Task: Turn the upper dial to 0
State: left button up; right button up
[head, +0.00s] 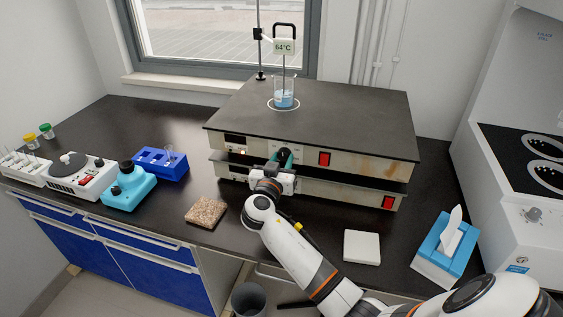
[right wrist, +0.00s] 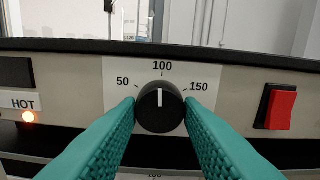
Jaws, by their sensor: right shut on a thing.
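The upper dial is a round black knob (right wrist: 160,118) on the front of the upper hotplate (head: 370,160). Its white mark points straight up at 100, with 50 printed to the left and 150 to the right; I see no 0 mark. My right gripper (head: 285,162) is at the dial. In the right wrist view its teal fingers (right wrist: 160,110) are shut on the dial from the left and right sides. The lower hotplate (head: 345,191) sits directly below, and its dial is hidden behind my gripper. My left gripper is not in view.
A red switch (right wrist: 281,110) is right of the dial. A beaker (head: 284,99) with blue liquid and a 64°C thermometer (head: 285,46) stand on top. A white pad (head: 362,246) and tissue box (head: 445,250) lie right.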

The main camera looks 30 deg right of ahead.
jog(key=shift+f+n+b, duration=0.1)
jog(key=shift+n+b, duration=0.2)
jog(key=shift+n, duration=0.7)
jog(key=n, duration=0.2)
jog(key=shift+n, duration=0.4)
jog(key=n, duration=0.2)
jog(key=shift+n, duration=0.4)
jog(key=n, duration=0.1)
jog(key=n+p, duration=0.1)
jog(key=shift+r+n, duration=0.2)
jog(key=shift+n, duration=0.1)
jog(key=n+p, duration=0.1)
jog(key=n, duration=0.1)
jog(key=shift+n, duration=0.4)
jog(key=n+p, duration=0.2)
jog(key=n, duration=0.1)
jog(key=shift+d+r+n, duration=0.1)
jog(key=shift+n, duration=0.2)
jog(key=n+p, duration=0.2)
jog(key=n, duration=0.2)
jog(key=shift+n+p, duration=0.85)
jog(key=shift+n, duration=0.35)
